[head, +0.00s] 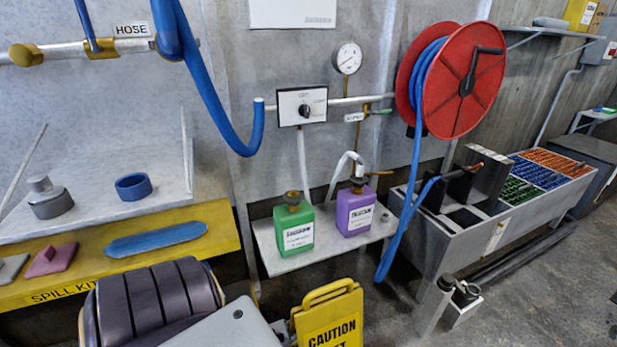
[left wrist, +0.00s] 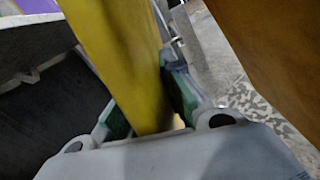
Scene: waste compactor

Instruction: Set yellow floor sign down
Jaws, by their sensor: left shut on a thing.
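The yellow floor sign (head: 330,315) reads CAUTION and shows at the bottom middle of the head view, its handle slot at the top. Its lower part is cut off by the frame edge. My left gripper (left wrist: 148,95) is shut on the sign, whose yellow panel (left wrist: 120,40) passes between the green-padded fingers in the left wrist view. In the head view my grey left wrist stands just left of the sign. Whether the sign touches the floor is out of view. My right gripper does not show.
A shelf (head: 285,262) with a green bottle (head: 294,228) and a purple bottle (head: 355,212) stands behind the sign. A spill-kit bench (head: 215,227) is at left. A red hose reel (head: 463,80) hangs above. Grey floor (head: 560,290) is clear at lower right.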

